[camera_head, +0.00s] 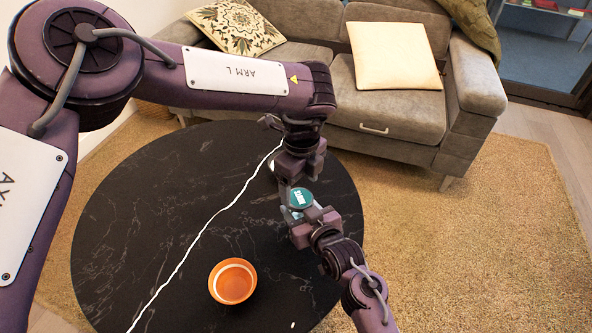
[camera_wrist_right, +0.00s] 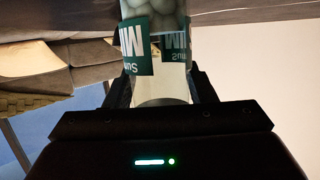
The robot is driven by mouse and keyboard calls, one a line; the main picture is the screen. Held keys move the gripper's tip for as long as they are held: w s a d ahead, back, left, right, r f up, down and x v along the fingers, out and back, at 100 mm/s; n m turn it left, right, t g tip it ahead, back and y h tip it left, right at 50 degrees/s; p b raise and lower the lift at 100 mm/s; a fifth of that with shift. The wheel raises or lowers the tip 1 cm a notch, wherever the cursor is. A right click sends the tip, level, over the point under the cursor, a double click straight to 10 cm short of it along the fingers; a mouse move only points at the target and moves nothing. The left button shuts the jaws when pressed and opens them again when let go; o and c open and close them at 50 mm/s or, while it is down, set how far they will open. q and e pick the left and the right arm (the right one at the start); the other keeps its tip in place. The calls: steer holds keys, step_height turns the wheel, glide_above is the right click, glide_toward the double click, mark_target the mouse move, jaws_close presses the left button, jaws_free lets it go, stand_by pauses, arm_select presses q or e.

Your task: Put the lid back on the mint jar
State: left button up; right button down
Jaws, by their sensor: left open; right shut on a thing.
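The mint jar (camera_wrist_right: 155,40) is clear, with pale round mints and a green label with white letters. My right gripper (camera_head: 298,214) is shut on it above the black table, and its fingers show on either side of the jar in the right wrist view. My left gripper (camera_head: 290,181) is open, pointing down, just above and beside the teal disc.
The round black marbled table (camera_head: 150,220) has a white vein across it. An orange bowl (camera_head: 233,281) stands near its front. A small whitish thing (camera_head: 271,164) lies partly hidden behind my left gripper. A grey sofa (camera_head: 390,115) stands behind. The table's left side is clear.

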mark_target(299, 198)
arm_select(q)
steer(key=shift+f, duration=1.9)
steer(key=shift+c, duration=0.4)
steer(key=c, duration=0.9)
steer(key=m, duration=1.2)
steer(key=shift+s, duration=0.1)
steer(key=o, duration=1.1)
steer(key=shift+o, duration=0.2)
